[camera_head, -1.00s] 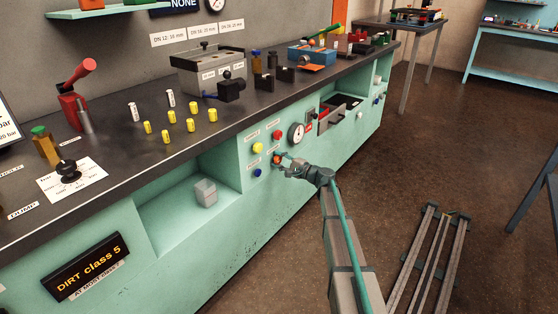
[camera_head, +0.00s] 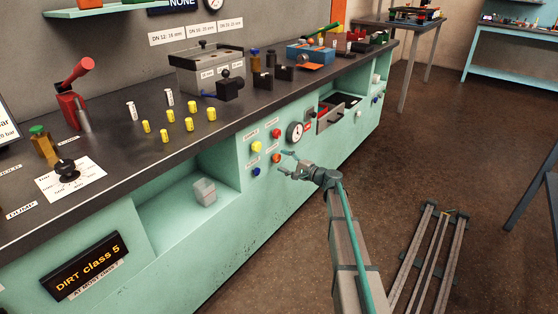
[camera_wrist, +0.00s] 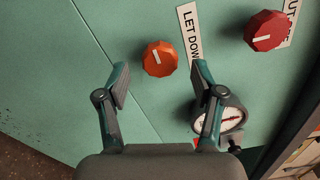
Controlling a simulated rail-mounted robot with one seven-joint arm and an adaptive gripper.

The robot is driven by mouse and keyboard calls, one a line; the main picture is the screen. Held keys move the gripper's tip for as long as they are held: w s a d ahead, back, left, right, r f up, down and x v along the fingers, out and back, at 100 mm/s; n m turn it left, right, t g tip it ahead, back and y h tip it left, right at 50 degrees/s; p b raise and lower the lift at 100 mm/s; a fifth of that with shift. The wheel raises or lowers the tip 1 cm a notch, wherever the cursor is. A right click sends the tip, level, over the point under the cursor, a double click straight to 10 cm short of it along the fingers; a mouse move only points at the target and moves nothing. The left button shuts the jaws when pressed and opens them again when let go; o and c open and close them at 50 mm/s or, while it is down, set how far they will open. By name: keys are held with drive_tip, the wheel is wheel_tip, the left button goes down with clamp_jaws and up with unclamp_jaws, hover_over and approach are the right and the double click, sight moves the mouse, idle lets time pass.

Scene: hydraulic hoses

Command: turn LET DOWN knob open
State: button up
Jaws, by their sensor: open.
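The orange LET DOWN knob (camera_head: 276,158) is on the green front panel of the bench. In the wrist view the knob (camera_wrist: 160,58) is faceted, with a short white mark on its face. The LET DOWN label (camera_wrist: 190,32) is to its right, its end partly hidden by a finger. My gripper (camera_head: 284,162) is open and empty in front of the panel, just right of the knob in the head view. In the wrist view the spread fingertips (camera_wrist: 161,78) lie either side of the knob and slightly below it, apart from it.
A red knob (camera_head: 276,133), a yellow knob (camera_head: 256,147) and a blue knob (camera_head: 256,171) are close by on the panel. A round gauge (camera_head: 295,131) is to the right. The floor (camera_head: 400,185) is open in front of the bench, with a rail (camera_head: 431,258) at lower right.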

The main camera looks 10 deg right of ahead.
drive_tip(key=v, duration=0.8)
drive_tip(key=shift+s+d, duration=0.2)
drive_tip(key=shift+d, duration=0.05)
